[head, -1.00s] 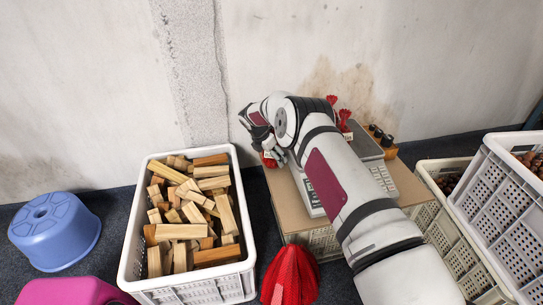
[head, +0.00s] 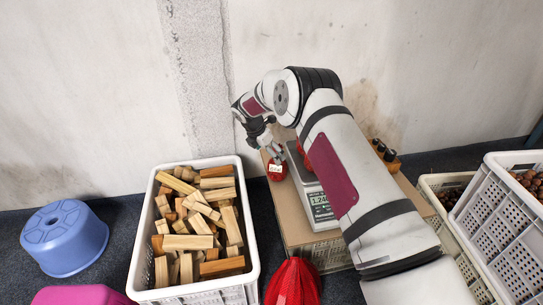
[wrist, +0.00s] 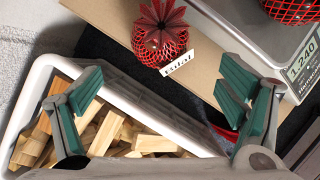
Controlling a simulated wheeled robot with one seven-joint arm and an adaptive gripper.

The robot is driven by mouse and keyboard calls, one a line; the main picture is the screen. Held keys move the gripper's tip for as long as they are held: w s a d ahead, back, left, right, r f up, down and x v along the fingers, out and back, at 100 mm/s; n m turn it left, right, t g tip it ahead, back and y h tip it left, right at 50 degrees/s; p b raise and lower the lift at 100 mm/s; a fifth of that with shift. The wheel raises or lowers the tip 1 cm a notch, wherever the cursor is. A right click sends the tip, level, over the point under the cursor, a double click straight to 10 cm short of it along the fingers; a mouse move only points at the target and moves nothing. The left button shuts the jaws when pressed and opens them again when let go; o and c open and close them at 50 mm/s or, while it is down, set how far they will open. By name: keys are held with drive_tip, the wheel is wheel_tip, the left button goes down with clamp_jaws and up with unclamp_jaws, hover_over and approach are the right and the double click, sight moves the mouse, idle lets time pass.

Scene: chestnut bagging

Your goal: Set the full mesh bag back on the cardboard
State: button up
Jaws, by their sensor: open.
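A full red mesh bag (head: 277,170) with a white tag stands upright on the cardboard (head: 303,226), near its left edge beside the scale. The bag also shows in the wrist view (wrist: 160,42), with its gathered top up and its tag at lower right. My gripper (head: 272,147) is just above and behind this bag in the head view. In the wrist view my gripper (wrist: 158,88) has its green-padded fingers wide apart, with nothing between them and the bag beyond the fingertips. Another red mesh bag (wrist: 291,9) sits on the scale, partly cut off.
The scale (head: 318,205) reads about 1.240. A white crate of wood blocks (head: 252,225) stands left of the cardboard. Crates with chestnuts (head: 500,225) stand right. A blue stool (head: 65,238) is far left.

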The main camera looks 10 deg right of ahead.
drive_tip(key=s+d+r+m, duration=0.1)
drive_tip(key=s+r+m, duration=0.25)
drive_tip(key=r, duration=0.55)
drive_tip(key=s+d+r+m, duration=0.15)
drive_tip(key=s+r, duration=0.25)
drive_tip(key=r, duration=0.5)
drive_tip(key=s+d+r+m+g, duration=0.15)
drive_tip(key=s+r+m, duration=0.55)
drive_tip(key=s+r, duration=0.8)
drive_tip(key=s+d+r+m+y, duration=0.15)
drive_tip(key=s+m, duration=0.25)
drive_tip(key=s, duration=0.7)
drive_tip(key=s+r+m, duration=0.2)
drive_tip(key=s+m, duration=0.1)
drive_tip(key=s, duration=0.8)
drive_tip(key=s+a+f+m+y, duration=0.1)
drive_tip(key=s+f+m, duration=0.1)
drive_tip(key=s, duration=0.6)
drive_tip(key=s+f+m+y, duration=0.1)
drive_tip(key=s+f+m, duration=0.2)
drive_tip(key=s, duration=0.6)
drive_tip(key=shift+s+a+f+m+g, duration=0.2)
drive_tip(key=shift+a+m+g, duration=0.25)
drive_tip(key=shift+m, duration=0.25)
drive_tip(key=shift+r+y, duration=0.1)
drive_tip(key=shift+y, duration=0.15)
